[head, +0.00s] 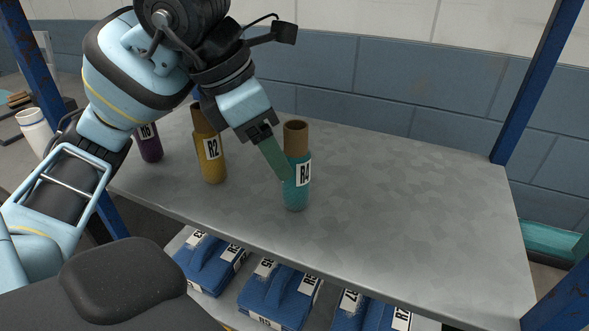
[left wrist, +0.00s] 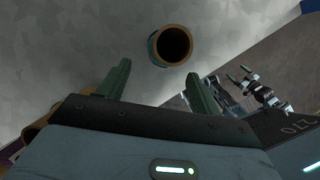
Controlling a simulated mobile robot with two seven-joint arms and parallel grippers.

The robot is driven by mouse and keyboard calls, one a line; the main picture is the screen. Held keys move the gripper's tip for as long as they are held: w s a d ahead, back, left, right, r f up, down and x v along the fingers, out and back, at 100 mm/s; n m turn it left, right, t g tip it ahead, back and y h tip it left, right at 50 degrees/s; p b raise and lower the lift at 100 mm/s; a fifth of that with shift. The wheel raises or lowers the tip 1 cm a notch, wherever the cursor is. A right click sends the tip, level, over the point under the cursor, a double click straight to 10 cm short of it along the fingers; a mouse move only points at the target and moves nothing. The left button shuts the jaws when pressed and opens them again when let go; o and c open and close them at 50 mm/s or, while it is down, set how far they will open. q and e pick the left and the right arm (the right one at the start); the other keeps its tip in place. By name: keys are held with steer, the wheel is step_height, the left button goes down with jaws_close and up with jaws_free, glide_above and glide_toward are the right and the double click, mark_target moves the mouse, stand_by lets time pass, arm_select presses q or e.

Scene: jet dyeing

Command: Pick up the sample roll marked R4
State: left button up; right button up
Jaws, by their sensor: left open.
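The sample roll marked R4 (head: 297,190) stands upright on the grey metal shelf (head: 400,190). It is teal with a brown cardboard core and a white label. In the left wrist view the roll (left wrist: 153,48) shows its hollow end, beyond the fingertips and roughly between their lines. My left gripper (head: 284,176) is open, its green finger close beside the roll in the head view; I cannot tell whether it touches. Both fingers of the gripper (left wrist: 158,76) show apart and empty in the left wrist view. My right gripper is not in view.
A yellow roll R2 (head: 211,160) and a purple roll R6 (head: 150,147) stand left of R4. Blue labelled bundles (head: 280,295) lie on a lower shelf. Blue posts (head: 536,80) bound the rack. The shelf right of R4 is clear.

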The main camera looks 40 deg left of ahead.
mark_target(300, 143)
arm_select(q)
steer(key=w, duration=0.1)
steer(key=w+d, duration=0.2)
steer(key=shift+w+d+f, duration=0.25)
steer(key=shift+w+f, duration=0.05)
steer(key=shift+w, duration=0.1)
steer(key=shift+f, duration=0.25)
steer(key=shift+c, duration=0.4)
steer(key=c, duration=1.1)
steer(key=shift+o, duration=0.2)
steer(key=shift+r, duration=0.2)
